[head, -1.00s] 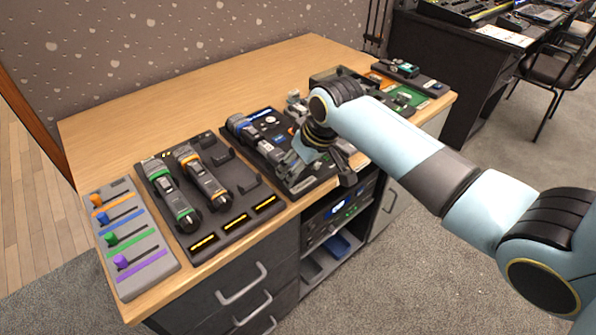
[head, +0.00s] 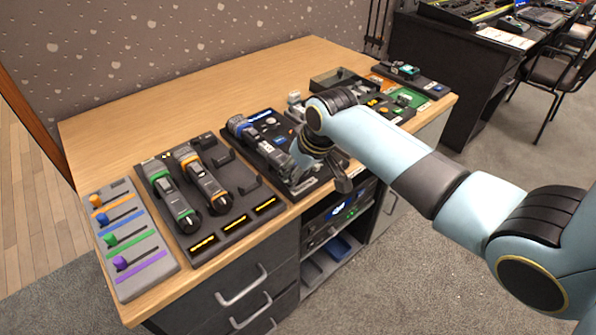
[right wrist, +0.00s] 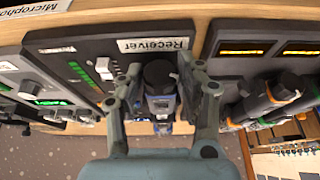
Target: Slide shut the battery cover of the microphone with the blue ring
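The microphone with the blue ring (head: 240,124) lies in a dark cradle panel (head: 262,121) at the middle of the desk. Its front part is hidden behind my right gripper in the head view. My right gripper (head: 299,172) is low over the front of that panel. In the right wrist view the dark end of the microphone, with blue on it (right wrist: 161,100), lies between the two spread fingers of the gripper (right wrist: 161,72). I cannot tell whether either finger touches it. The battery cover cannot be made out clearly. My left gripper is out of view.
Left of it, a panel (head: 225,229) holds microphones with green (head: 156,174) and orange (head: 188,158) rings. A grey fader board (head: 150,272) is at far left. A receiver label (right wrist: 153,44) shows in the wrist view. The desk's back left is clear.

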